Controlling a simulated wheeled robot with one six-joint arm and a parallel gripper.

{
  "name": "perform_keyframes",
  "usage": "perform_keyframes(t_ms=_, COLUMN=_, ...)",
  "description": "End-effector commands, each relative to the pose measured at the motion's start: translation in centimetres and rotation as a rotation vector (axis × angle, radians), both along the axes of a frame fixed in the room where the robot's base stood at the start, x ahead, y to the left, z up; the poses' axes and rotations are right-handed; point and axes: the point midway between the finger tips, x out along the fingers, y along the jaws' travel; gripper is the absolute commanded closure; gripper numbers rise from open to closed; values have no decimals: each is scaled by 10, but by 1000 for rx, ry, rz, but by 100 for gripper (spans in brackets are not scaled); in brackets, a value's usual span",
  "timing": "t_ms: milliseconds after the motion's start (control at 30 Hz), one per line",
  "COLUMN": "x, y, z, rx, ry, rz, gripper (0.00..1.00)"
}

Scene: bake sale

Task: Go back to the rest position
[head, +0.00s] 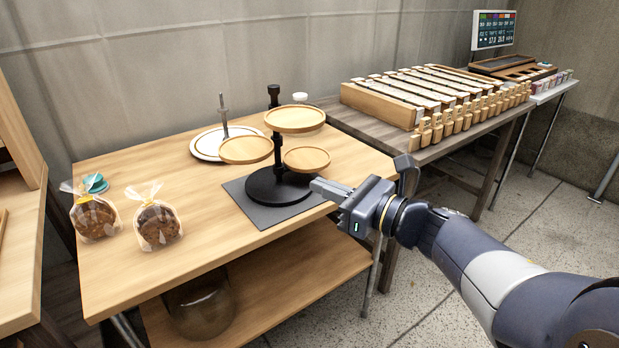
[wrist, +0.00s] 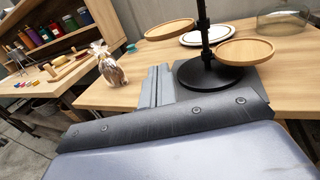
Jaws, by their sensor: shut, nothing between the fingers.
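My gripper (head: 328,190) is shut and empty. In the head view it reaches in from the right, with its fingertips by the right edge of the dark mat and the lower round tray of the black stand. The black stand (head: 274,180) is upright on the grey mat (head: 237,190) and carries round wooden trays at different heights, all bare.
Two bagged baked goods (head: 94,217) (head: 157,222) sit at the left of the wooden table (head: 130,280). A white round plate with a post (head: 207,146) stands behind the stand. A glass jar (head: 200,305) is on the lower shelf. A side table at right holds a long wooden rack (head: 375,104) and several small bottles.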

Motion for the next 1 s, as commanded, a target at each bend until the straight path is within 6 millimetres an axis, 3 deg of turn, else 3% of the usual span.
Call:
perform_keyframes(t_ms=567, x=-5, y=-6, z=0, rx=0, ry=0, rz=1, gripper=100)
perform_keyframes(t_ms=767, x=6, y=10, z=-1, rx=0, ry=0, rz=5, gripper=100)
perform_keyframes(t_ms=1000, x=31, y=43, z=-1, rx=-1, ry=-1, rz=5, gripper=100)
